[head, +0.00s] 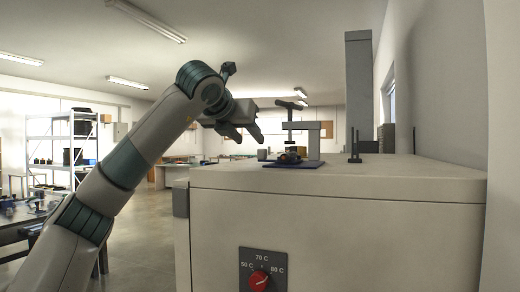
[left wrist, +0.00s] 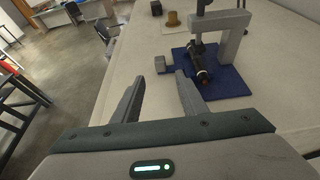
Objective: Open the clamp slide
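The clamp (head: 313,127) stands on a blue base plate (head: 306,164) on top of a beige cabinet. It is a grey frame with a dark T-handled screw; the frame also shows in the left wrist view (left wrist: 234,38). A black cable sample (left wrist: 200,62) lies under the screw. A small grey block (left wrist: 161,65) sits at the plate's near left edge; I cannot tell whether it is the slide. My left gripper (head: 247,137) is open and empty, left of the clamp and apart from it. Its two fingers (left wrist: 160,78) point towards the block. My right gripper is out of view.
The cabinet top (head: 420,171) is clear towards the right front. A tall grey column (head: 359,90) and a dark two-pronged stand (head: 355,146) are at the back. A brown spool-like piece (left wrist: 173,22) stands behind the plate. The cabinet front has a red temperature knob (head: 259,281).

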